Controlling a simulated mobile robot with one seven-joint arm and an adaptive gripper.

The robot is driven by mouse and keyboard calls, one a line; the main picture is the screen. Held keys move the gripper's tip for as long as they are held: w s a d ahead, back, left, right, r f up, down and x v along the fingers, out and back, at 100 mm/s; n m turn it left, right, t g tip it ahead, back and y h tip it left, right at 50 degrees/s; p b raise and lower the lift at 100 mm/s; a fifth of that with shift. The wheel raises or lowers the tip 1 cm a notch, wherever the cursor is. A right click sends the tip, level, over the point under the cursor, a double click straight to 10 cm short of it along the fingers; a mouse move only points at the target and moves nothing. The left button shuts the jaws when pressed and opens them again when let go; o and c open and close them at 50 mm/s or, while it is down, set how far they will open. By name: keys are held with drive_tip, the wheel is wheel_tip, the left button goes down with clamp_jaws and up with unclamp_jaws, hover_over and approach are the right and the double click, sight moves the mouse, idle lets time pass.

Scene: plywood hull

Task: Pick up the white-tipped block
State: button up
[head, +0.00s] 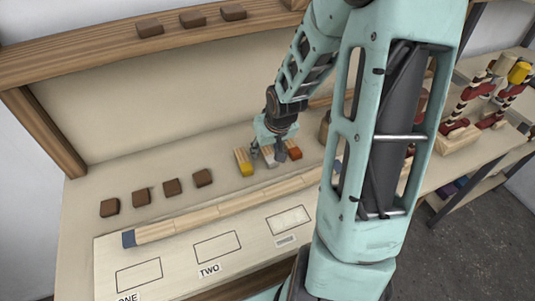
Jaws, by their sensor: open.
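The white-tipped block (271,162) is a small light wooden block with a white front end. It lies on the bench in the head view, between a yellow-tipped block (245,166) on its left and an orange-red-tipped block (295,154) on its right. My gripper (268,153) is open and points down over the white-tipped block, with one finger on each side of it. The gripper partly hides the back of the block. I cannot tell whether the fingers touch it.
Several dark brown blocks (141,197) stand on the bench at left, with more on the upper shelf (100,65). A long wooden strip (220,210) lies in front. A pale board (205,270) with outlined rectangles is nearer. Wooden figures (480,100) stand at far right.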

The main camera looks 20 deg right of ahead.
clamp_jaws()
